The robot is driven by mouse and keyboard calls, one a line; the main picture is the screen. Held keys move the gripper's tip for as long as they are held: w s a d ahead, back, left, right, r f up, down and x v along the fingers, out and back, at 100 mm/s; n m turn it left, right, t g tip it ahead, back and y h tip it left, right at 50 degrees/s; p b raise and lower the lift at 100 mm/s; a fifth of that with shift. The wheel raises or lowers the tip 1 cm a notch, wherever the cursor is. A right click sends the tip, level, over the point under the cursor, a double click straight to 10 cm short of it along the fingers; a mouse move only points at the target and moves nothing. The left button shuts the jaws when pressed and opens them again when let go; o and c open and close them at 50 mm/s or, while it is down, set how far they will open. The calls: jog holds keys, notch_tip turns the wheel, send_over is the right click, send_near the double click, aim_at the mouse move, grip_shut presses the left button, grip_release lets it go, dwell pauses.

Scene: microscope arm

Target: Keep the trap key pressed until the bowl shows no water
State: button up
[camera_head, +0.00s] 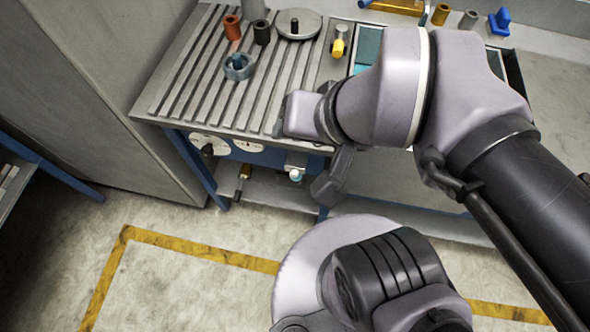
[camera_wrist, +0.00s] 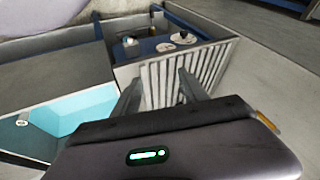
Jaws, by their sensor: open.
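My gripper (camera_wrist: 159,77) is open and empty in the wrist view, its two dark fingers apart in front of the slotted bench top (camera_wrist: 205,66). In the head view my arm hides most of it. A grey block (camera_head: 296,160) with a small pale rounded end (camera_head: 295,175) is on the bench front; this may be the bowl. A small pale fitting (camera_wrist: 130,41) on the front panel shows in the wrist view. I cannot make out a trap key or any water level. My gripper appears apart from these parts.
The slotted top (camera_head: 190,80) carries an orange cylinder (camera_head: 232,27), a black cylinder (camera_head: 262,32), a round disc (camera_head: 298,24) and a blue-grey ring (camera_head: 238,68). A teal-lined tray (camera_wrist: 75,120) lies beside it. Round dials (camera_head: 209,144) are on the front. Floor in front is clear.

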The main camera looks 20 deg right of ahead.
grip_shut()
dwell(0.4)
jog(key=shift+f, duration=0.1)
dwell(1.0)
